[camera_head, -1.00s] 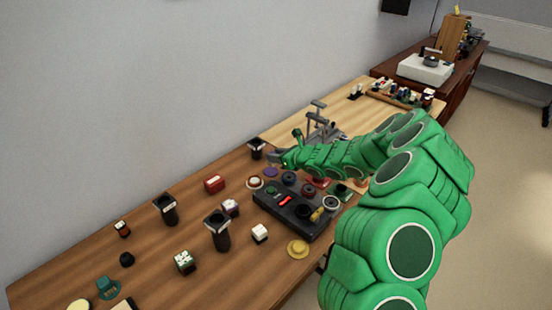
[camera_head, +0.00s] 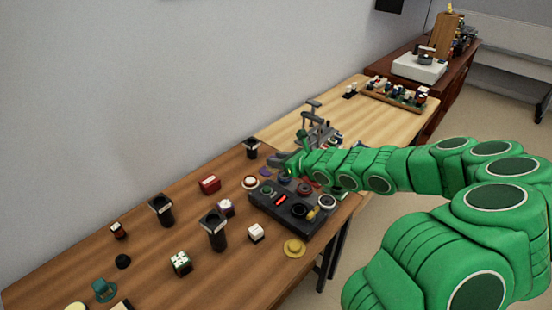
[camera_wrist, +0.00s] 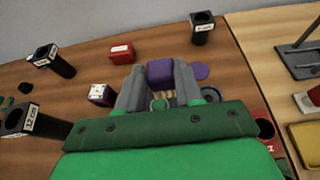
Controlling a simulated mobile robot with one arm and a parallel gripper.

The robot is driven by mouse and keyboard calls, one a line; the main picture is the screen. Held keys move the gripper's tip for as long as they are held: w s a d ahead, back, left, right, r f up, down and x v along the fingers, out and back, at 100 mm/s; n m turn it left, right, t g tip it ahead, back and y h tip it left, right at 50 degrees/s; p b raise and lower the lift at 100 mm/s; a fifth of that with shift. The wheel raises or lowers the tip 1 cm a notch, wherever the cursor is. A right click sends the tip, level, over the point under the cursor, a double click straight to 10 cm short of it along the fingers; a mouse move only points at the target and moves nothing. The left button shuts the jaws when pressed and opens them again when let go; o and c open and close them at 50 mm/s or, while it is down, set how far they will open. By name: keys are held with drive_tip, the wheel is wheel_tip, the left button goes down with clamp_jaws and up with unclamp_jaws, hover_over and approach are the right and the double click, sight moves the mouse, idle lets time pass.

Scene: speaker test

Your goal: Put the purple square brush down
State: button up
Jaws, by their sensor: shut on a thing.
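The purple square brush (camera_wrist: 160,72) is between the two grey fingers of my gripper (camera_wrist: 160,85) in the wrist view. The gripper is shut on it. Its underside is hidden, so I cannot tell whether it touches the table. A flat purple disc (camera_wrist: 201,71) lies just right of the brush on the brown wooden table (camera_wrist: 75,75). In the head view, my gripper (camera_head: 282,164) is over the far side of the brown table, behind the dark control box (camera_head: 277,207). The brush is too small to make out clearly there.
A red block (camera_wrist: 122,53) and a white-topped purple block (camera_wrist: 101,94) lie left of the gripper. A black cup (camera_wrist: 202,28) stands behind it at the right. Bare wood shows between them. A grey metal stand (camera_head: 316,125) is close behind my arm on the lighter table.

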drive_tip(key=s+a, duration=0.1)
drive_tip(key=a, duration=1.1)
drive_tip(key=shift+w+a+f, duration=0.7)
drive_tip(key=shift+w+f, duration=0.95)
drive_tip(key=shift+w, duration=0.5)
drive_tip(key=shift+w+a+f, duration=0.75)
drive_tip(key=shift+w+f, duration=0.9)
drive_tip(key=shift+w, duration=0.45)
drive_tip(key=shift+w+a+f, duration=0.7)
drive_tip(key=shift+w+f, duration=0.95)
drive_tip(key=shift+w, duration=0.5)
drive_tip(key=shift+f, duration=1.5)
drive_tip(key=shift+f, duration=0.15)
drive_tip(key=o, duration=1)
